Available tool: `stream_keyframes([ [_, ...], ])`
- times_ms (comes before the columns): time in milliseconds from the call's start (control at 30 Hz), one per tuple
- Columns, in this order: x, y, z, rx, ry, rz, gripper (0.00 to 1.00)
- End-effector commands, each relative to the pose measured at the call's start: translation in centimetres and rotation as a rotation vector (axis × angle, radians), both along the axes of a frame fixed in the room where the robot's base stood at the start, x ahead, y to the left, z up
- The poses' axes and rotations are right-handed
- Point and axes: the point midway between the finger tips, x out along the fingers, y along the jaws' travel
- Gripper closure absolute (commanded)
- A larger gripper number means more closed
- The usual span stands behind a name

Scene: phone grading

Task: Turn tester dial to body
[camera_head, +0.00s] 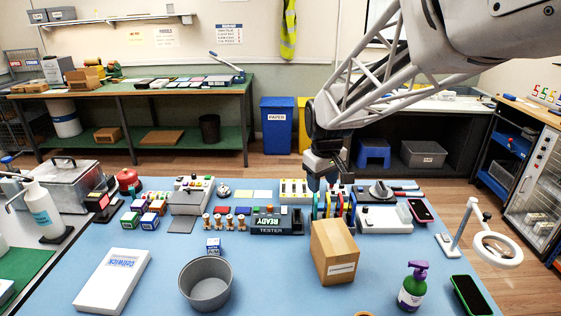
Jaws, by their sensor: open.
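The dark tester (270,229), labelled TESTER with a READY display, sits in the middle of the blue table (165,275). Its dial is too small to make out, and I cannot read its setting. My gripper (325,182) is open and hangs from the arm just behind and to the right of the tester. Nothing shows between the fingers. The fingertips partly overlap the items behind, so their exact height is unclear.
A cardboard box (334,252) stands right of the tester, and a grey bowl (206,284) stands front left. Coloured upright tools (342,206) and a white device (383,219) crowd the right side. Small brass-coloured pieces (217,222) stand left of the tester. Bare table lies in front of it.

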Motion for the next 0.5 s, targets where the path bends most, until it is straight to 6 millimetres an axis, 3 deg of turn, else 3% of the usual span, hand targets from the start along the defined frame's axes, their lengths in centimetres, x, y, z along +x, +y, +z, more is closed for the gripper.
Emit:
stream_keyframes([
  [500, 10.4, 6.0, -5.9, -0.029, 0.04, 0.213, 0.5],
])
